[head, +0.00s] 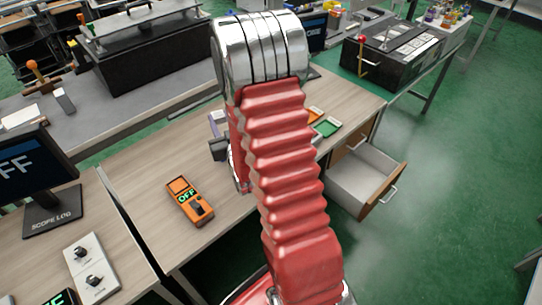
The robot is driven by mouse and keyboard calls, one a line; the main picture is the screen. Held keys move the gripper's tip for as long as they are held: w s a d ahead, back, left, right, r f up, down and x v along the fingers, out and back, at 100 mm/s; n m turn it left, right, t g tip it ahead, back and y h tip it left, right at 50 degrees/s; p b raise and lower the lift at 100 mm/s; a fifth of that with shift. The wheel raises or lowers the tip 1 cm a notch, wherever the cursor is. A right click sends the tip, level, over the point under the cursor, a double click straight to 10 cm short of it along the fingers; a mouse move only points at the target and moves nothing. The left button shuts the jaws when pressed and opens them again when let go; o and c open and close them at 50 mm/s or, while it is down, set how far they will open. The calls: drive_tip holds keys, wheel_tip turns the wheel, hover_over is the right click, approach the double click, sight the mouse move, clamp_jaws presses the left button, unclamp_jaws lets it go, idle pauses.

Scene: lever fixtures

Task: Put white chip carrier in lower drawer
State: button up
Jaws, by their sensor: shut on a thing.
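My gripper (218,150) is low over the desk, left of my red arm, with only a dark part of it showing. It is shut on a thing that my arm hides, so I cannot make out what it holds. No white chip carrier is clearly in sight. A pale grey and purple piece (217,123) shows just above the gripper, partly hidden. An open drawer (368,176) with a pale inside and a wooden front juts from the desk's right side. A wooden panel shows above it. My gripper is well left of the drawer.
An orange device reading OFF (188,201) lies on the desk (150,160). A green piece (327,128) and an orange piece (314,114) lie right of my arm. A monitor (50,190) stands at left. Green floor (440,200) right of the drawer is clear.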

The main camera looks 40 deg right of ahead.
drive_tip(key=s+d+f+h, duration=0.1)
drive_tip(key=s+d+f, duration=0.1)
drive_tip(key=s+d, duration=0.45)
drive_tip(key=s+d+f, duration=0.2)
drive_tip(key=s+d, duration=0.2)
drive_tip(key=d, duration=0.6)
drive_tip(key=s+a+n+y, duration=0.1)
drive_tip(key=y, duration=0.1)
drive_tip(key=s+a+n+y, duration=0.1)
drive_tip(key=a+y, duration=0.1)
drive_tip(key=s+a+n+y, duration=0.1)
drive_tip(key=y, duration=0.1)
drive_tip(key=shift+s+a+n+t+y, duration=0.1)
drive_tip(key=shift+a+n+t+y, duration=0.25)
drive_tip(key=shift+n+t+y, duration=0.05)
drive_tip(key=shift+f, duration=0.1)
drive_tip(key=shift+f, duration=2.8)
drive_tip(key=shift+f, duration=0.15)
drive_tip(key=shift+f, duration=1.75)
